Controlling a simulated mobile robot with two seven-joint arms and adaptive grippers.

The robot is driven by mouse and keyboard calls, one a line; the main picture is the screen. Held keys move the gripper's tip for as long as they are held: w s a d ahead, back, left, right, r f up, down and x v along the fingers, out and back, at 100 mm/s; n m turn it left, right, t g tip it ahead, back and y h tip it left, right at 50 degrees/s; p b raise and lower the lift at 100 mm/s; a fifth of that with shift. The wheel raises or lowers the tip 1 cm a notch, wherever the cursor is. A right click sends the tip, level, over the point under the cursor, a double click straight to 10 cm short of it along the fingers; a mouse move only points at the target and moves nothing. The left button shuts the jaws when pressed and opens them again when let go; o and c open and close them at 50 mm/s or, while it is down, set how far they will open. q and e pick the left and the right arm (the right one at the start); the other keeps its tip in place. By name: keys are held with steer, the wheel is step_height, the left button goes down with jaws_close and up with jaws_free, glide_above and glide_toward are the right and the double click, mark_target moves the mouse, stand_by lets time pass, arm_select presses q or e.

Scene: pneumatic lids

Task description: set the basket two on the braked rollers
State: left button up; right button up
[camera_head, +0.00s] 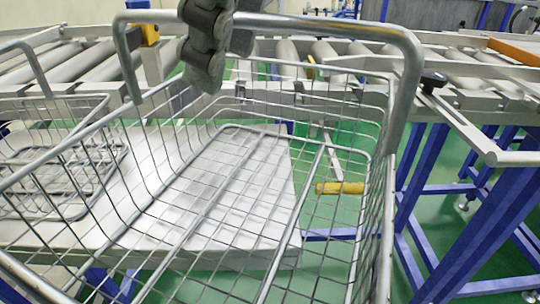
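A large wire basket (238,131) with a thick grey handle (330,27) fills the middle of the head view. My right gripper (205,50) is at the left half of the handle, its dark fingers closed around the bar. The basket looks empty and hangs over the pale table and the green floor, close to me. A second wire basket (70,102) stands on the table at the left. No label shows which is basket two. The roller conveyor (325,50) runs across behind the held basket, partly hidden by its wires and handle. My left gripper is not in view.
The pale table top (150,140) lies under the baskets. A black knob (433,80) sits on the conveyor's near side at the right, and a yellow-ended lever (342,188) hangs below the conveyor. Blue legs (425,170) and a metal rail (465,130) stand at the right.

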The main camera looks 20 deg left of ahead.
steer(key=shift+c, duration=0.2)
jaws_close()
steer(key=shift+r, duration=0.1)
